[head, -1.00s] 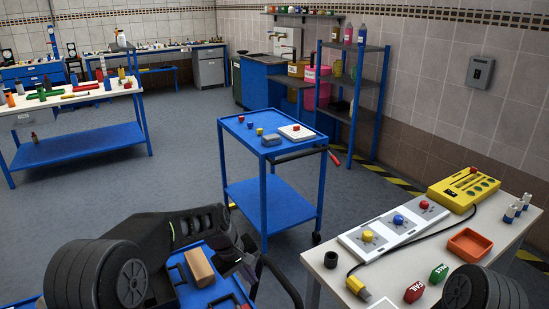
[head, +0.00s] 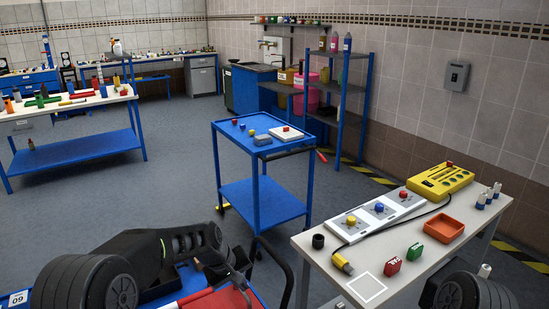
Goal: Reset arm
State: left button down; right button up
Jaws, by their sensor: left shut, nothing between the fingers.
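My left arm comes in from the lower left. Its gripper (head: 222,264) is shut and empty, low over the blue cart in front of me and left of the white table (head: 410,281). The fingertips are partly hard to make out against the dark parts. Only a rounded part of my right arm shows at the lower right; its gripper is out of view. On the table, a white panel (head: 360,228) carries a yellow knob (head: 351,219), a blue knob (head: 379,207) and a red knob (head: 403,195). A yellow plug (head: 342,263) lies near its front end.
A yellow box (head: 441,181), an orange tray (head: 444,230), a red block (head: 391,267), a green block (head: 415,252) and a black cup (head: 318,241) are on the table. A blue trolley (head: 262,202) stands beyond. Open floor (head: 165,200) lies to the left.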

pick_arm(q)
jog(key=s+d+f+m, duration=0.1)
jog(key=s+f+m, duration=0.3)
jog(key=s+f, duration=1.3)
jog(key=s+f+g, duration=0.1)
jog(key=s+f, duration=0.2)
jog(key=s, duration=0.7)
jog(key=s+f+g+h, duration=0.1)
jog(key=s+f, duration=0.3)
jog(key=s, duration=0.6)
jog(key=shift+d+g, duration=0.3)
jog(key=shift+g, duration=0.2)
jog(key=shift+s+f, duration=0.1)
